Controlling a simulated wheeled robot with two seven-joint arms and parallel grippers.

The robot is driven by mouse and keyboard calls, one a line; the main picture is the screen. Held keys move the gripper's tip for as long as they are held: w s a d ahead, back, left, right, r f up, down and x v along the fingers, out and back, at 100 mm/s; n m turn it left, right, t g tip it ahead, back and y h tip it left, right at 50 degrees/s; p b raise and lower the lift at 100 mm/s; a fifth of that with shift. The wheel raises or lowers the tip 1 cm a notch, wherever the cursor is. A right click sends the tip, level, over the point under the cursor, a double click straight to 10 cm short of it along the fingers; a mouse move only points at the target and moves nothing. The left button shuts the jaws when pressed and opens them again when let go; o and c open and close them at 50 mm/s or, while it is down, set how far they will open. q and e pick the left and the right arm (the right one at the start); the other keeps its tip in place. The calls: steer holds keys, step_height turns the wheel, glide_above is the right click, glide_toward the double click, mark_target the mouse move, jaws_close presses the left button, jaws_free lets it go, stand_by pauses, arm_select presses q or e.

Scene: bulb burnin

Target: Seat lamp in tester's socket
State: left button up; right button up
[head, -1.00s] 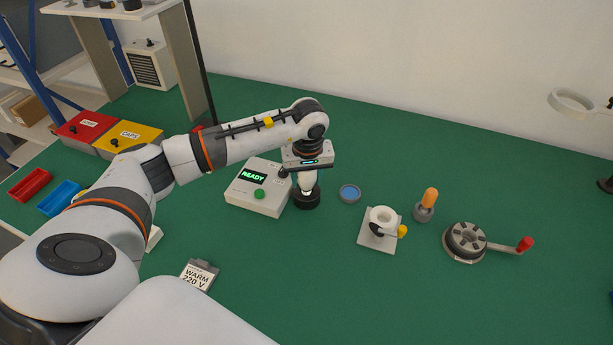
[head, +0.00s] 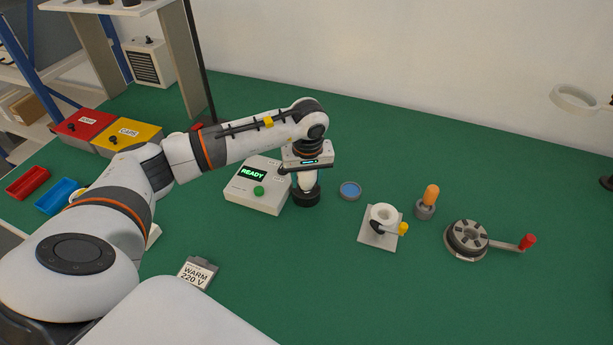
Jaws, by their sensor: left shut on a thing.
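The tester (head: 252,196) is a pale box on the green bench with a screen reading READY and a green button. Its black round socket (head: 306,197) stands at the box's right side. A white lamp (head: 307,181) is upright at the socket, its lower end down at the socket's top; I cannot tell how deep it sits. My left gripper (head: 307,172) points down and is shut on the lamp from above, hiding its upper part. My right gripper is not in view.
A WARM 220 V sign (head: 198,273) stands in front. The front right bench is clear.

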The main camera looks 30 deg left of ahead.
arm_select(q)
steer(key=o, duration=1)
steer(key=r, duration=0.8)
steer(key=s+d+r+b, duration=0.1)
steer(key=r, duration=0.3)
steer(key=shift+f, duration=0.1)
